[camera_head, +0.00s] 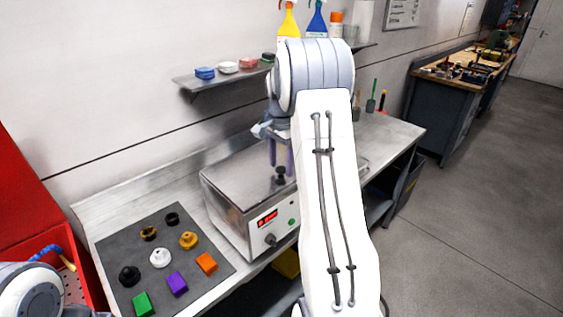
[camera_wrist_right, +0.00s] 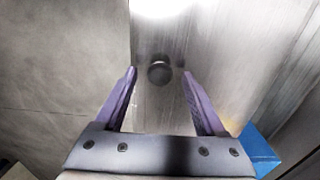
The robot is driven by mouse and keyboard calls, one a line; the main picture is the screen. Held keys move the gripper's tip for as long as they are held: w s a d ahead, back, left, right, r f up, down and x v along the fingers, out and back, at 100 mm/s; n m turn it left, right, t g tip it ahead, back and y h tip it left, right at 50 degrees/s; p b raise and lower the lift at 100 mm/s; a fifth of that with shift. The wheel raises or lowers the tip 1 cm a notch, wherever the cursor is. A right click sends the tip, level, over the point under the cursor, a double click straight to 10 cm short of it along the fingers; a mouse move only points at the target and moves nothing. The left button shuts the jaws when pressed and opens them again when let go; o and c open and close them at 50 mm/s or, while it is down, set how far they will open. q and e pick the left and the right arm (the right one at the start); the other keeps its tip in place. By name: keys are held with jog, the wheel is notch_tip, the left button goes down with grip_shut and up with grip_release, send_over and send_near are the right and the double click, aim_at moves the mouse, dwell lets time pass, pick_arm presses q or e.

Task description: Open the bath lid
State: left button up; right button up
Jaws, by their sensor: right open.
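The bath (camera_head: 236,208) is a steel box with a red display and a dial on its front, standing on the steel bench. Its flat lid (camera_head: 243,180) lies closed on top. The lid carries a black knob (camera_head: 280,174), which also shows in the right wrist view (camera_wrist_right: 159,72). My right gripper (camera_head: 281,166) points down over the lid and is open. In the right wrist view its purple fingers (camera_wrist_right: 160,78) stand on either side of the knob, apart from it. My right arm hides the bath's right part. The left gripper is not visible.
A dark mat (camera_head: 128,243) with several coloured blocks and knobs lies left of the bath. A red container (camera_head: 85,268) stands at the far left. A wall shelf (camera_head: 222,77) with soaps and spray bottles hangs behind. A blue object (camera_wrist_right: 258,150) shows in the wrist view.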

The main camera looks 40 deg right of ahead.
grip_shut()
dwell(1.3)
